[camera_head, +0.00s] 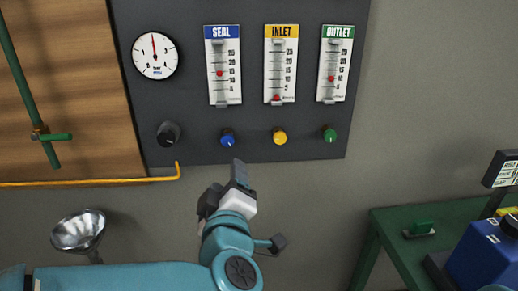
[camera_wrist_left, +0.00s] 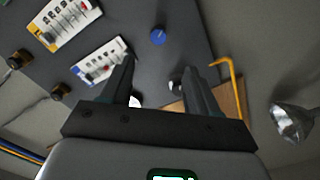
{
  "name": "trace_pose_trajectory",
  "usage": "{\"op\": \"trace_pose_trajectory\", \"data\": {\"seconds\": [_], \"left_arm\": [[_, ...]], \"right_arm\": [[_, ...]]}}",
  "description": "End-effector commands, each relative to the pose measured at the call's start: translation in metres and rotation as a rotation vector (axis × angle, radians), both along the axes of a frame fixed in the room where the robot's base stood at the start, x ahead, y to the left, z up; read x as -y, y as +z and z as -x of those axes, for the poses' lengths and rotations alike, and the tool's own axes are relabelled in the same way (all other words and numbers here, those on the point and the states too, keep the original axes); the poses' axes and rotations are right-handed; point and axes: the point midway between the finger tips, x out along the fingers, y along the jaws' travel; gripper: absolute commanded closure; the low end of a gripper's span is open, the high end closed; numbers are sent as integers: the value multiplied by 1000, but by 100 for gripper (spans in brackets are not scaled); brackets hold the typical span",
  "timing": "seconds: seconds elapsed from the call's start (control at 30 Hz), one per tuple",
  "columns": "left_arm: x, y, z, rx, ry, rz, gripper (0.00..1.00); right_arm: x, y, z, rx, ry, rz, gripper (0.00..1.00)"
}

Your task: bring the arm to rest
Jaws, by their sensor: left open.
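My left gripper (camera_head: 238,172) is in front of the wall below the dark panel, its fingers pointing up toward the panel. In the left wrist view its two fingers (camera_wrist_left: 160,66) stand apart with nothing held between them. My teal left arm comes in along the bottom left of the head view. The gripper appears just below the blue knob (camera_head: 228,138), which also shows ahead of the fingers in the wrist view (camera_wrist_left: 157,37). Whether it touches the panel cannot be told. My right gripper is not in view.
The dark panel (camera_head: 200,110) carries a round gauge (camera_head: 155,55), SEAL, INLET and OUTLET meters, and black, yellow and green knobs. A yellow pipe (camera_head: 90,182) and a metal funnel-shaped object (camera_head: 78,232) are at left. A green table (camera_head: 385,225) with a blue machine (camera_head: 485,255) is at right.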

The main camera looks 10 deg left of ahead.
Motion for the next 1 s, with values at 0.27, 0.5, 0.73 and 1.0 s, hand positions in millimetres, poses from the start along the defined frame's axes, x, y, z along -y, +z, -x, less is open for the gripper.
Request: {"op": "trace_pose_trajectory", "data": {"seconds": [0.27, 0.5, 0.73, 1.0], "left_arm": [[-72, -123, -37, -311, 148, -142, 40], [-86, -320, 2, -785, -107, -253, 40], [-34, -445, 123, -1184, -562, -160, 40], [22, -459, 211, -1360, -1003, -120, 40]], "right_arm": [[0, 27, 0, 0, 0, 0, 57], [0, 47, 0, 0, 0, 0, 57], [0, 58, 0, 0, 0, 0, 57], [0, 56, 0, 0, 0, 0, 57]]}}
